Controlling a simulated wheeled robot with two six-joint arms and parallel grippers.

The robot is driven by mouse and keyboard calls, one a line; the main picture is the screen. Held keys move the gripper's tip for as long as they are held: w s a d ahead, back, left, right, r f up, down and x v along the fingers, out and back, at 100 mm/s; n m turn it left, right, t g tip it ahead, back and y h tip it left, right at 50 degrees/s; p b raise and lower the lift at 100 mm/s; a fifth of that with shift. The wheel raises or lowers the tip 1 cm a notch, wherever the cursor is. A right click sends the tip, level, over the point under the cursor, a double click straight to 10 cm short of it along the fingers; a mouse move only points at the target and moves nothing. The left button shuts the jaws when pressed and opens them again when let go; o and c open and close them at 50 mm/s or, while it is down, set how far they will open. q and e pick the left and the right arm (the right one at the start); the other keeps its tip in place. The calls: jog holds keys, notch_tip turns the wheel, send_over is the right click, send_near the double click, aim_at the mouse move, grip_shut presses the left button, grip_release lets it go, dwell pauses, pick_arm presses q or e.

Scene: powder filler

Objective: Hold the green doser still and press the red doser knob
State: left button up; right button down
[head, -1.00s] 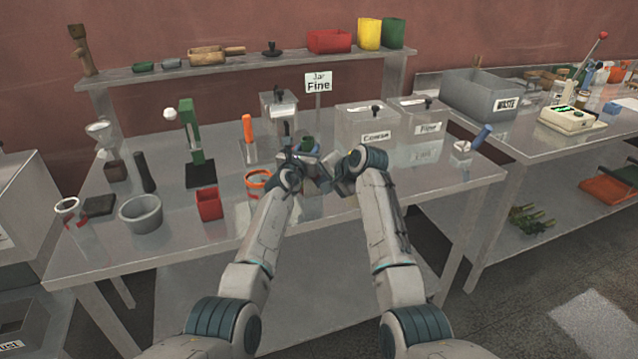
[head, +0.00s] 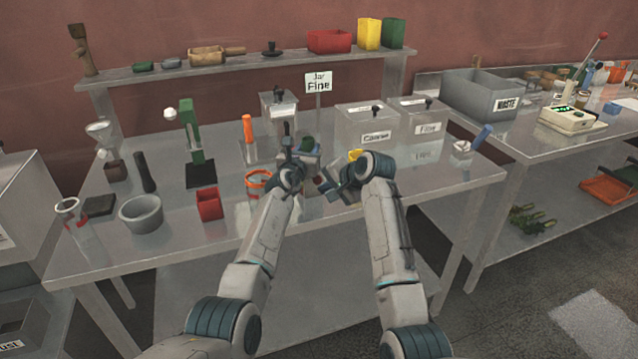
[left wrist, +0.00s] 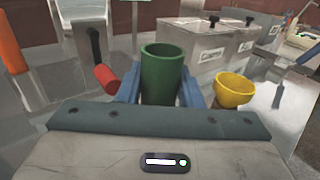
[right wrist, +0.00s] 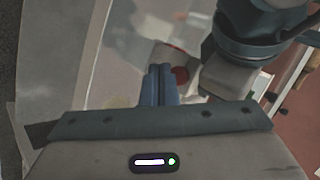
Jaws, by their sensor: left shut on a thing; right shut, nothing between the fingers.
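The green doser, an open-topped green cylinder (left wrist: 163,75), stands between the blue fingers of my left gripper (left wrist: 160,90). In the head view my left gripper (head: 303,158) is shut on it above the bench, and its green top (head: 308,144) shows. A red cylindrical knob (left wrist: 106,78) is left of the green doser in the left wrist view, close to a dark handle. My right gripper (head: 324,186) is shut and empty, lower and just right of the left one. In the right wrist view a red part (right wrist: 181,75) shows just beyond its closed fingers (right wrist: 160,85); contact cannot be told.
A yellow funnel-like bowl (left wrist: 234,90) is right of the green doser. Coarse (head: 367,124) and Fine (head: 420,120) bins stand behind. A glass with an orange rim (head: 258,180) and a red box (head: 209,204) stand to the left. The front right of the bench is fairly clear.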

jog(key=s, duration=0.1)
jog(key=s+d, duration=0.1)
jog(key=s, duration=0.2)
jog(key=shift+s+d, duration=0.3)
jog(key=shift+s, duration=0.05)
dwell(0.5)
pick_arm(q)
jog(key=o, duration=1.2)
jog(key=shift+c, duration=0.2)
